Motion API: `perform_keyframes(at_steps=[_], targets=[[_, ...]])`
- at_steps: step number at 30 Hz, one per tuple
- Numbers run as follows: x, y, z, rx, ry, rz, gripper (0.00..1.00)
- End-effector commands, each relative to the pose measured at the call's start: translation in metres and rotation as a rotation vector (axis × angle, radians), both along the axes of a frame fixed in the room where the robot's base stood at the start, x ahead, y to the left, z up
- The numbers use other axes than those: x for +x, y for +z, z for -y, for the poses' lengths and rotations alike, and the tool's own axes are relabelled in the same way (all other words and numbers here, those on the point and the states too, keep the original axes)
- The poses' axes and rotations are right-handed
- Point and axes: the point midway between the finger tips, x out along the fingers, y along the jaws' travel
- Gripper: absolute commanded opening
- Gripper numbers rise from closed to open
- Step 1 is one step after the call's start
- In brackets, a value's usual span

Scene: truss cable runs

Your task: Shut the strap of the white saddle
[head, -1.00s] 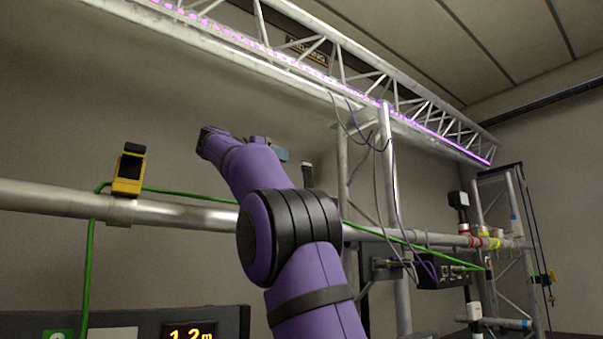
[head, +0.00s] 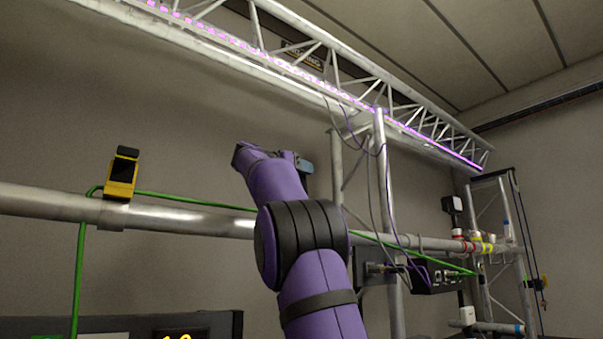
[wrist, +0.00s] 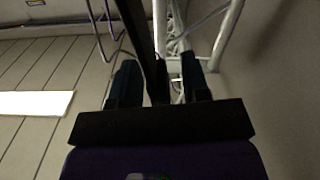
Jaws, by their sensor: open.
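My gripper (head: 303,164) is raised in front of the long pipe in the head view, partly hidden by my purple arm. In the wrist view its two dark teal fingers (wrist: 160,78) stand apart. A dark upright bar or strap (wrist: 148,55) shows between them; I cannot tell whether it is touched. No white saddle can be picked out for certain. A small white block (head: 467,315) sits on the lower pipe at the right and may be one. A yellow saddle (head: 121,176) with its black strap standing up sits on the pipe at the left.
The long pipe (head: 190,219) crosses the view, with a green cable (head: 160,196) along it. A truss (head: 330,75) with a purple light strip runs above. Posts, hanging cables and a black box (head: 436,277) stand to the right of my arm.

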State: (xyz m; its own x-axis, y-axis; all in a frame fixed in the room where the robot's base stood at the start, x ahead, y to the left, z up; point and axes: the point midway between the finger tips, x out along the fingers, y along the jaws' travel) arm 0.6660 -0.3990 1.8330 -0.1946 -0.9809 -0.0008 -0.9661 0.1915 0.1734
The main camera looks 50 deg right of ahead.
Motion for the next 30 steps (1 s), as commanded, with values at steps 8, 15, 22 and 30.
perform_keyframes(at_steps=[8,15,22,30], targets=[[0.000,0.000,0.000,0.000,0.000,0.000,0.22],[0.000,0.000,0.000,0.000,0.000,0.000,0.00],[-0.003,0.001,-0.001,-0.005,0.000,0.025,0.00],[-0.019,0.003,-0.004,-0.032,0.002,0.165,0.00]])
